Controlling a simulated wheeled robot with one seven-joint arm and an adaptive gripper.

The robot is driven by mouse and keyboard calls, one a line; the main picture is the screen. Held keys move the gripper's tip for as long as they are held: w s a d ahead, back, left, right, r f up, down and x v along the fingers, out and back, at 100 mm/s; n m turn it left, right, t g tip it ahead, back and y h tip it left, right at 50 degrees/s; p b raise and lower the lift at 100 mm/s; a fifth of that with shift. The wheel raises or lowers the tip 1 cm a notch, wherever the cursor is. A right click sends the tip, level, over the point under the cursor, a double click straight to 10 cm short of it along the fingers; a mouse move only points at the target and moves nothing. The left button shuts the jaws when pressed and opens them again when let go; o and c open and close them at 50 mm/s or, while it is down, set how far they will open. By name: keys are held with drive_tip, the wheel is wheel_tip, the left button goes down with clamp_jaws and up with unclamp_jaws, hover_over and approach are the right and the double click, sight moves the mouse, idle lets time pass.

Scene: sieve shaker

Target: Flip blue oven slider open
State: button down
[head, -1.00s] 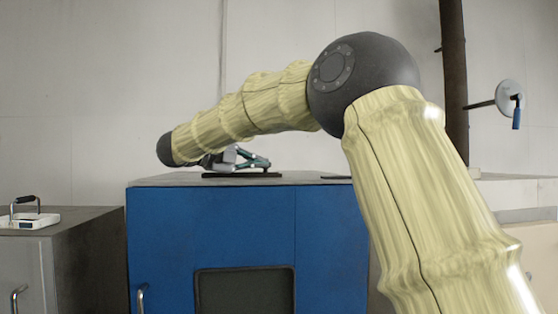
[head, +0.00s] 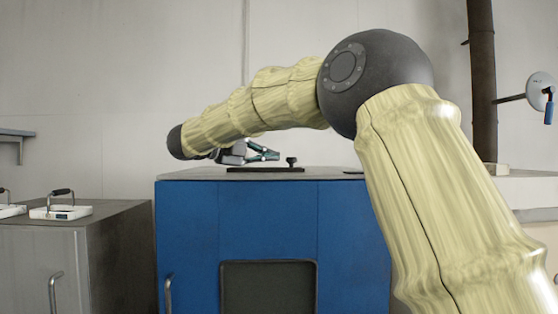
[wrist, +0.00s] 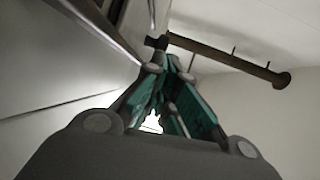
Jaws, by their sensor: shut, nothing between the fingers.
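The blue oven (head: 190,235) stands in the middle of the head view. On its grey top lies a flat black slider plate (head: 250,170) with an upright dark knob (head: 291,162) near its right end. My gripper (head: 277,155), with teal fingers, is just left of the knob and slightly above the plate. It is shut and empty, with a small gap to the knob in the picture. In the wrist view the fingers come together; a dark piece (wrist: 156,42) shows just past their tips, and I cannot tell surely whether it is the knob.
A brown pipe (head: 482,80) rises behind the oven at right, near a round disc with a blue handle (head: 548,108). A grey cabinet (head: 105,235) at left carries a white tray with a dark handle (head: 62,210).

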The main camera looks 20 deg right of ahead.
drive_tip(key=a, duration=0.3)
drive_tip(key=a+b, duration=0.1)
drive_tip(key=a, duration=0.2)
drive_tip(key=s+a+r+b, duration=0.1)
drive_tip(key=a, duration=0.2)
drive_tip(key=shift+a+r, duration=0.1)
